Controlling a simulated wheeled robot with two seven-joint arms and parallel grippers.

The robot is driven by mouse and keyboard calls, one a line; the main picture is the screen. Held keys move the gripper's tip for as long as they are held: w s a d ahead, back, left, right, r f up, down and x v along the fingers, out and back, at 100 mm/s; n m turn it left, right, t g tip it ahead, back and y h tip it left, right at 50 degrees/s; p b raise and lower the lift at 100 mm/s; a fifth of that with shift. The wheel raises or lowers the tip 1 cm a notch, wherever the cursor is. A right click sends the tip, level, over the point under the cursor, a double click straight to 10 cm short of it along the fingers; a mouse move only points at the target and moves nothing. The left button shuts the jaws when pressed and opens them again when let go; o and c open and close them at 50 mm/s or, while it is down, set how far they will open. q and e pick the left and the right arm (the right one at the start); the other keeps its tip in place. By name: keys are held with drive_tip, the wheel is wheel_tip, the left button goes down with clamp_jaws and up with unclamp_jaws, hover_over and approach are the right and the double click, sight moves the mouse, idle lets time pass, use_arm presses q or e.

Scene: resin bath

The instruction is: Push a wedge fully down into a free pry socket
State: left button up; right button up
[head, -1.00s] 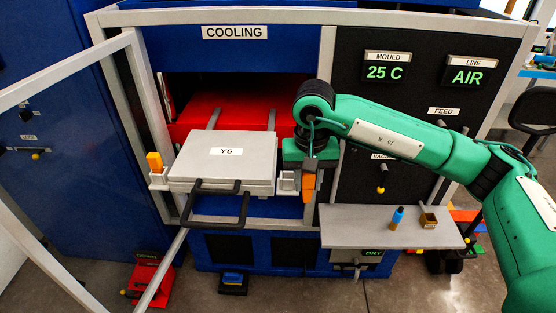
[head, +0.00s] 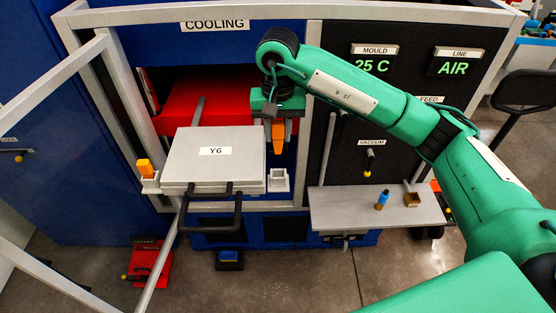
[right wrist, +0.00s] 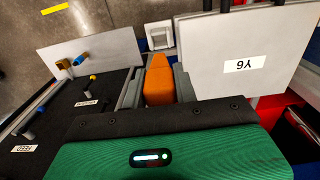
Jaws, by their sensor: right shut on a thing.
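My right gripper (head: 277,132) is shut on an orange wedge (head: 278,145), which points narrow end down. The wedge also shows between the fingers in the right wrist view (right wrist: 158,80). A grey pry socket (head: 279,182) at the right side of the grey mould (head: 213,155) labelled Y6 looks empty; it also shows in the right wrist view (right wrist: 159,36). In the head view the held wedge appears above this socket, apart from it. A second orange wedge (head: 144,167) stands in the left socket (head: 150,184). My left gripper is not in view.
The mould has black handles (head: 237,210) at its front and a red block (head: 215,103) behind it. A grey shelf (head: 340,208) at the right holds a blue-topped bottle (head: 383,199) and a small brown box (head: 411,199). A frame post stands right of the gripper.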

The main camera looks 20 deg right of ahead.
sight(279, 153)
wheel_tip(279, 153, down, 7)
drive_tip(key=shift+s+d+r+p, duration=0.1)
drive_tip(key=shift+r+p, duration=0.1)
drive_tip(key=shift+p, duration=1.05)
drive_tip(key=shift+f, duration=0.65)
wheel_tip(279, 153, down, 3)
drive_tip(key=shift+r+p, duration=0.15)
drive_tip(key=shift+p, duration=0.7)
drive_tip(key=shift+f, duration=0.5)
drive_tip(key=shift+f, duration=0.15)
drive_tip(key=o, duration=1)
